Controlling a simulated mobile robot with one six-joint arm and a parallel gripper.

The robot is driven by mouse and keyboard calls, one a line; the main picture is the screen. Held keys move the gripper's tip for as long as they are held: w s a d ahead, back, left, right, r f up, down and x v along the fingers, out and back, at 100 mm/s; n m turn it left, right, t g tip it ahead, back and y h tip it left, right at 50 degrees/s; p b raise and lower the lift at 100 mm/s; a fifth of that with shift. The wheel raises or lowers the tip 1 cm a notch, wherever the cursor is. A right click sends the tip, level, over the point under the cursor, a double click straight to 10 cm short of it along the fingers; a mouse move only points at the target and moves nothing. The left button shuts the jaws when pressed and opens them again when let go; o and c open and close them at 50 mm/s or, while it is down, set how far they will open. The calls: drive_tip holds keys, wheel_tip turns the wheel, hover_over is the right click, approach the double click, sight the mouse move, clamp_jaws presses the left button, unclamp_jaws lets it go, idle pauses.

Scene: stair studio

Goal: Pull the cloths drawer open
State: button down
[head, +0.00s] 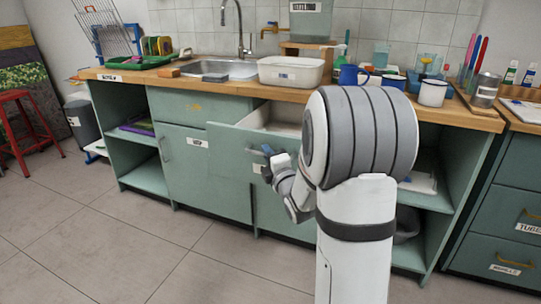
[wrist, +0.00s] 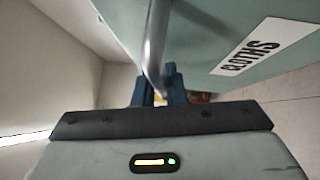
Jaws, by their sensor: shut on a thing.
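The cloths drawer (head: 230,138) is a green drawer under the counter, left of my arm in the head view. It stands partly open, and its pale inside (head: 276,118) shows above the front. The wrist view shows its green front from close up, with a white label (wrist: 263,46) reading CLOTHS, and its grey metal bar handle (wrist: 155,40). My gripper (head: 267,151) is at the drawer front. In the wrist view its blue fingers (wrist: 158,97) are shut on the handle. My arm hides the drawer's right part in the head view.
The counter (head: 225,84) holds a sink (head: 219,69), a white basin (head: 291,72) and several mugs. A closed cupboard door (head: 184,150) is left of the drawer. Open shelves (head: 138,134) stand farther left. The tiled floor (head: 120,240) in front is clear. A red stool (head: 22,115) is far left.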

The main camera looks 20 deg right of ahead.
drive_tip(key=shift+d+f, duration=0.1)
drive_tip(key=shift+f, duration=0.05)
drive_tip(key=c, duration=1.7)
unclamp_jaws()
drive_tip(key=shift+c, duration=0.2)
drive_tip(key=shift+o, duration=1.2)
drive_tip(key=shift+s, duration=0.1)
drive_tip(key=s, duration=0.7)
drive_tip(key=shift+s+f+p, duration=0.3)
drive_tip(key=shift+f+p, duration=0.1)
drive_tip(key=shift+f, duration=0.05)
drive_tip(key=shift+r, duration=0.1)
